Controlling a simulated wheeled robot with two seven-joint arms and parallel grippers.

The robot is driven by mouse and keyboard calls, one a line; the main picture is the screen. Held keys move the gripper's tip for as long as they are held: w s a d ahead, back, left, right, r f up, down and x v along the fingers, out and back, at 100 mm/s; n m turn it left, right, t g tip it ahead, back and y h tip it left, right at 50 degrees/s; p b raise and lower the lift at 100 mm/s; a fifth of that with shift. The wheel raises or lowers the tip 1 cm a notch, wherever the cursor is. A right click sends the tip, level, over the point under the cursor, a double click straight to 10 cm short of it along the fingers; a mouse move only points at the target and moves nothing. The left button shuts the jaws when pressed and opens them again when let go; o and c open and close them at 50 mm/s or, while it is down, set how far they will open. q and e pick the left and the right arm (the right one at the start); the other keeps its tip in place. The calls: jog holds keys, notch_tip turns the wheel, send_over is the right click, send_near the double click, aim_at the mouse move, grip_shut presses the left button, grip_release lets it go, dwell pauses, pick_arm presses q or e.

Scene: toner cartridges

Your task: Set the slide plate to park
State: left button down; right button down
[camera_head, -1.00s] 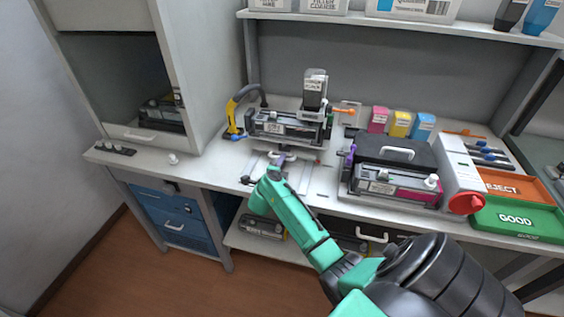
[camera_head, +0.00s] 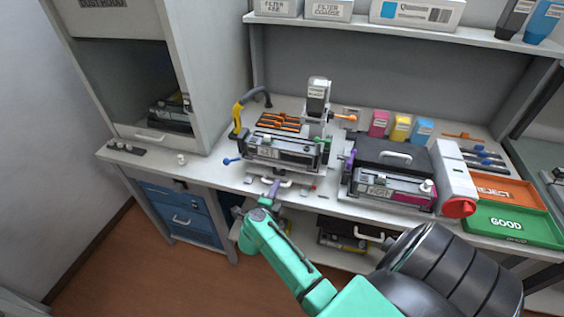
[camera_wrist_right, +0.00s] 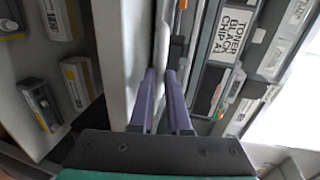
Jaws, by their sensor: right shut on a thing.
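The slide plate (camera_head: 262,168) is on the bench at the centre of the head view, with a grey-black toner cartridge (camera_head: 283,151) lying on it. A white handle (camera_head: 284,183) is at the plate's front. My right gripper (camera_head: 273,187) is at this handle, its purple fingers closed around it. In the right wrist view the fingers (camera_wrist_right: 166,95) straddle a pale bar (camera_wrist_right: 161,45), and the labelled cartridge (camera_wrist_right: 228,40) lies just to the right. Any park marking is too small to read. My left gripper is out of view.
A second cartridge station (camera_head: 388,190) is to the right, then the orange reject tray (camera_head: 505,188) and green good tray (camera_head: 512,224). A cabinet (camera_head: 215,60) stands left.

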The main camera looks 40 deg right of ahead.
jog(key=shift+s+a+f, duration=0.2)
jog(key=shift+s+a, duration=0.5)
jog(key=shift+a, duration=0.3)
jog(key=c, duration=1.2)
grip_release()
jog(key=shift+o, duration=0.2)
jog(key=shift+a+r, duration=0.1)
jog(key=shift+a+r, duration=0.1)
